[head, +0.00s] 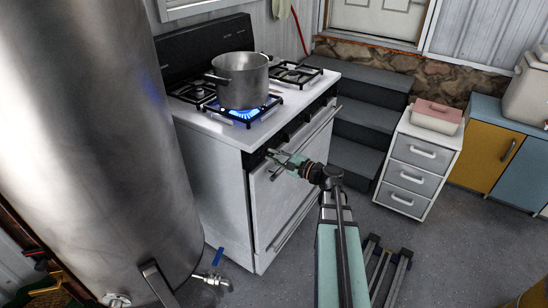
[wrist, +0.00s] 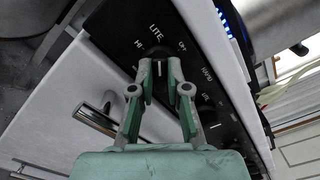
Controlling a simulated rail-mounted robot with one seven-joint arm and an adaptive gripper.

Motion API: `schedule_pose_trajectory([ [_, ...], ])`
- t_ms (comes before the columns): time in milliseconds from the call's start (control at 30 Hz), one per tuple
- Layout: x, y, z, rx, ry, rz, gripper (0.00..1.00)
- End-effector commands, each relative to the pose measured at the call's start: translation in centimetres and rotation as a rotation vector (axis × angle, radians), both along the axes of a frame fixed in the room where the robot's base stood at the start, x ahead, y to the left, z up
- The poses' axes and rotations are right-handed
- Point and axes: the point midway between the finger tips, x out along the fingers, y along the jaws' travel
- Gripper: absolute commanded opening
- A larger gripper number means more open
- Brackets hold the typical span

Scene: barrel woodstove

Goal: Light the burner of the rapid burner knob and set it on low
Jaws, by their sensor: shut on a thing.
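My gripper (head: 270,153) is at the left end of the white stove's (head: 225,165) front control panel. In the wrist view my gripper (wrist: 160,68) has its two fingers on either side of a dark knob (wrist: 157,52), shut on it. A white mark shows between the fingertips. Around this knob the panel reads LITE at the top, HI to the left and OFF to the right; the lower labels are hidden by the fingers. A blue flame (head: 243,114) burns under the pot on the front left burner; it also shows in the wrist view (wrist: 224,22).
A steel pot (head: 240,82) stands over the flame. The oven door handle (head: 308,140) is close to my gripper; a handle (wrist: 95,118) shows in the wrist view. A large metal barrel (head: 95,130) stands left, and a white drawer cabinet (head: 418,160) right.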

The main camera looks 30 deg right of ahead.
Motion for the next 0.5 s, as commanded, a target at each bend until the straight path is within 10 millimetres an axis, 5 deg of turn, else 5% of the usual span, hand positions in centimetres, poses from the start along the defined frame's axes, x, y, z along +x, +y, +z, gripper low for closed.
schedule_pose_trajectory([
  [133, 0.03, 0.0, 0.02, 0.001, 0.0, 0.0, 0.0],
  [167, 0.03, 0.0, 0.02, 0.001, 0.0, 0.0, 0.26],
  [200, 0.03, 0.0, 0.02, 0.001, 0.0, 0.0, 0.4],
  [500, -0.01, -0.01, 0.01, 0.001, 0.0, 0.0, 0.41],
])
